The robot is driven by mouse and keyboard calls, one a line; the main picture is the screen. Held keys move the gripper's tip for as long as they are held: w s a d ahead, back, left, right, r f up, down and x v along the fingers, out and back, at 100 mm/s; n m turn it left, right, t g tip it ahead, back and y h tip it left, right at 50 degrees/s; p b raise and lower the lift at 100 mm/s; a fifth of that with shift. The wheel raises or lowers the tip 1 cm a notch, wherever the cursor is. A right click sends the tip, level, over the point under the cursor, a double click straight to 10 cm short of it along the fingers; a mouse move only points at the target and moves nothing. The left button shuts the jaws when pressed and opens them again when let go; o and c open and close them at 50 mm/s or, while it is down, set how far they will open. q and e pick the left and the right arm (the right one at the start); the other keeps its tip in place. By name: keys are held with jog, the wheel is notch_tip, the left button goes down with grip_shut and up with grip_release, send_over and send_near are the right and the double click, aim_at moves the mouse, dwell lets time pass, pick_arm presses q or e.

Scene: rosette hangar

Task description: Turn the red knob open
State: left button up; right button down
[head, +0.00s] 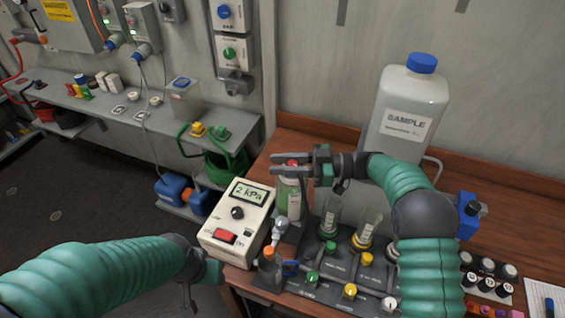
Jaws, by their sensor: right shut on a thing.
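The red knob (292,163) shows as a small red top above an upright vessel with a green lower part (287,196), at the back left of the dark valve block. My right gripper (292,166) reaches in from the right, its two dark fingers closed around the red knob and hiding much of it. How far the knob is turned cannot be seen. My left gripper (212,272) is low at the left, beside the front of the pressure meter. Its fingers are mostly hidden, so its opening cannot be told.
The white pressure meter (238,222) reads 2 kPa. The valve block (328,294) carries orange, green, yellow and white knobs close to my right arm. A large SAMPLE bottle (408,115) stands behind. A grey shelf (160,120) runs along the left wall.

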jog(key=shift+r+n+g, duration=0.1)
jog(key=shift+n+g, duration=0.2)
jog(key=shift+g, duration=0.2)
jog(key=c, duration=1.3)
grip_release()
jog(key=shift+o, duration=1)
jog(key=shift+a, duration=0.15)
notch_tip(320, 180, up, 3)
jog(key=shift+w+f+b, duration=0.1)
jog(key=shift+b, duration=0.45)
jog(key=shift+s+r, duration=0.2)
jog(key=shift+s, duration=0.45)
jog(key=s+d+r+b, duration=0.1)
jog(key=s+b, duration=0.2)
jog(key=s, duration=1.1)
jog(key=shift+s+r, duration=0.25)
jog(key=shift+s, duration=0.1)
jog(key=shift+w, duration=0.1)
